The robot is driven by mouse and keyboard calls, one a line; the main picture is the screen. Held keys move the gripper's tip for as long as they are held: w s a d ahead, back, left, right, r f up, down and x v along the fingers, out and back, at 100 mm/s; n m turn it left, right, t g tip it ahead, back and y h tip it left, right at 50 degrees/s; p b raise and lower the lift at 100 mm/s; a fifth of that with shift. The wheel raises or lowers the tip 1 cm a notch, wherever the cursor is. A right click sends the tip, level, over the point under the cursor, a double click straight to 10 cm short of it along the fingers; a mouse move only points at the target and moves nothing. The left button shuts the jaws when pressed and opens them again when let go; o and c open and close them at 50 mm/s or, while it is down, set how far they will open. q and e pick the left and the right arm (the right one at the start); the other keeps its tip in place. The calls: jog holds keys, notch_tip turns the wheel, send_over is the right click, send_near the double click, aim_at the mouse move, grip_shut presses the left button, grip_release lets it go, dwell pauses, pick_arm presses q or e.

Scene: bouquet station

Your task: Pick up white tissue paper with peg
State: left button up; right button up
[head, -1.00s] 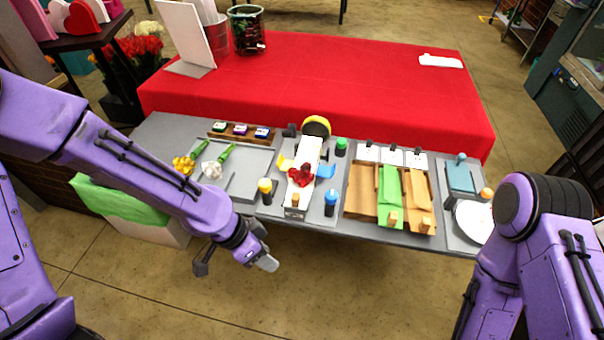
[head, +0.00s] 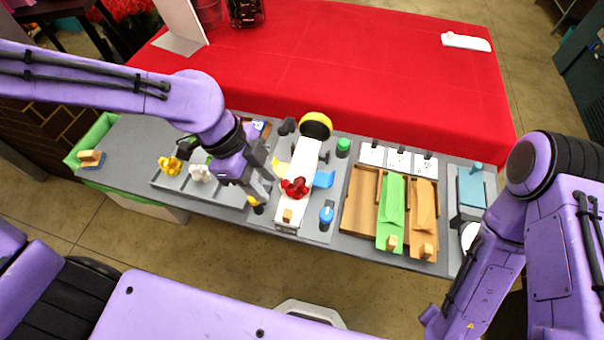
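A white strip that looks like the white tissue paper (head: 301,165) lies lengthwise on the middle grey board, with a wooden peg (head: 287,215) near its front end. A red flower (head: 295,188) sits on it. My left gripper (head: 266,184) is just left of the strip and flower, over the board's left side, pointing down and right. Its fingers overlap in this view, so I cannot tell its opening or whether it touches anything. My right arm stands at the right edge, and its gripper is out of view.
Yellow (head: 170,165) and white (head: 200,173) flowers lie left. A blue bottle (head: 326,217) stands right of the strip. The red cloth (head: 380,70) behind is mostly clear.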

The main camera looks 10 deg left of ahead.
aim_at(287, 213)
pick_arm(q)
jog(key=x, duration=1)
jog(key=shift+s+f+b, duration=0.15)
jog(key=shift+s+b, duration=0.05)
jog(key=shift+b, duration=0.15)
grip_shut()
